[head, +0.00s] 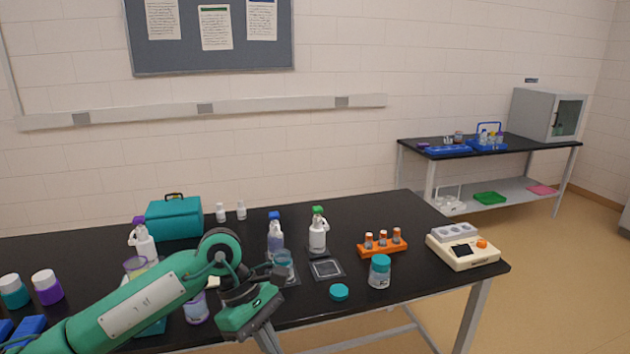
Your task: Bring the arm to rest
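My green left arm (150,305) reaches in from the left over the black table (375,215). Its gripper (267,338) points down at the front edge, in front of a clear jar with a teal band (284,265). Its fingers are partly cut off by the picture's bottom edge, so I cannot tell whether they are open or shut. I see nothing held in it. My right gripper is not in view.
A blue-capped bottle (275,238), a green-capped bottle (318,232), a teal-lidded jar (380,272), a loose teal lid (339,292), an orange rack (383,245) and a cream device (462,246) stand right of the arm. A teal case (174,218) stands behind it.

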